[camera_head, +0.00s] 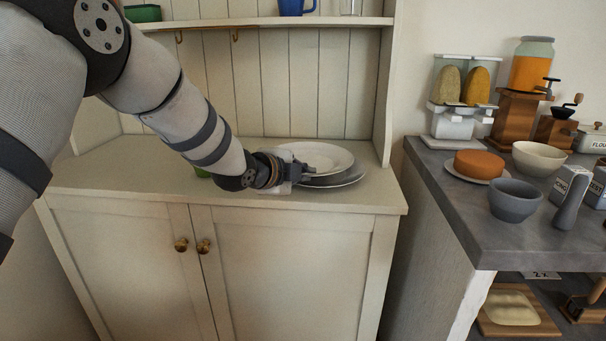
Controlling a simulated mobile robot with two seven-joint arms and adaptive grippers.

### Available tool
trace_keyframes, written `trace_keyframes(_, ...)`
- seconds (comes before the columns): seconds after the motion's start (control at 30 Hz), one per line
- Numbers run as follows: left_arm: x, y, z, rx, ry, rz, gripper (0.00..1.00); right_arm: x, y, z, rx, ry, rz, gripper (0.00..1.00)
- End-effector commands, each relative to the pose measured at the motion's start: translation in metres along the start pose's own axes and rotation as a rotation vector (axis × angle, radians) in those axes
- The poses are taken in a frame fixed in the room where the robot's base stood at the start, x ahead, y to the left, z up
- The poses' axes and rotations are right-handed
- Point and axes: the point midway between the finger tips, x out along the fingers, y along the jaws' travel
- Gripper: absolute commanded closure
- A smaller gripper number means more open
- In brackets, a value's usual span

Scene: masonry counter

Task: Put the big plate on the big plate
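A big white plate (325,154) is over a big grey plate (347,181) on the cream cabinet top. The grey plate's rim shows below and to the right of the white one. I cannot tell whether the white plate rests fully on it. My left gripper (308,173) is at the left front edge of the two plates, its fingers pointing right. It hides part of their rims. The fingers are too small to tell whether they grip a rim. My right gripper is not in view.
A shelf (260,22) with a blue mug (296,7) is above. The grey counter (440,170) at right holds bowls, jars and grinders. The cabinet top's left part is clear.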

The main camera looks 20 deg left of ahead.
Motion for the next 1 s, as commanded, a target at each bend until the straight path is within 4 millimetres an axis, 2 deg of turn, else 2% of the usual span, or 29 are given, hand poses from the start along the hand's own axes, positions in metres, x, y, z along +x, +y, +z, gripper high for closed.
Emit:
trace_keyframes(0.03,-0.002,-0.007,-0.001,0.002,0.002,-0.012,1.00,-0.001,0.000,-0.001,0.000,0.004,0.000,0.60)
trace_keyframes(0.1,-0.002,-0.007,-0.002,0.002,0.002,-0.012,1.00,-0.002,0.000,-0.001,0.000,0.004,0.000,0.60)
trace_keyframes(0.37,0.000,-0.001,0.000,0.002,0.001,-0.010,1.00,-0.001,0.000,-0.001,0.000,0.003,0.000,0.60)
trace_keyframes(0.43,0.000,0.001,0.000,0.001,0.000,-0.006,0.87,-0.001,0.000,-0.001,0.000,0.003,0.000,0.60)
trace_keyframes(0.7,0.000,0.001,0.000,0.001,0.001,-0.004,0.87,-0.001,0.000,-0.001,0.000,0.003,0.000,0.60)
trace_keyframes(0.8,-0.002,-0.004,-0.001,0.000,0.001,-0.006,0.87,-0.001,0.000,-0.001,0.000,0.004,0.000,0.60)
trace_keyframes(0.87,-0.011,-0.007,-0.002,0.002,0.002,-0.006,0.87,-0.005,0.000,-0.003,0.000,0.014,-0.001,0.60)
trace_keyframes(1.0,-0.044,-0.012,-0.003,0.003,0.002,-0.014,0.87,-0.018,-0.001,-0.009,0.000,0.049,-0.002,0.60)
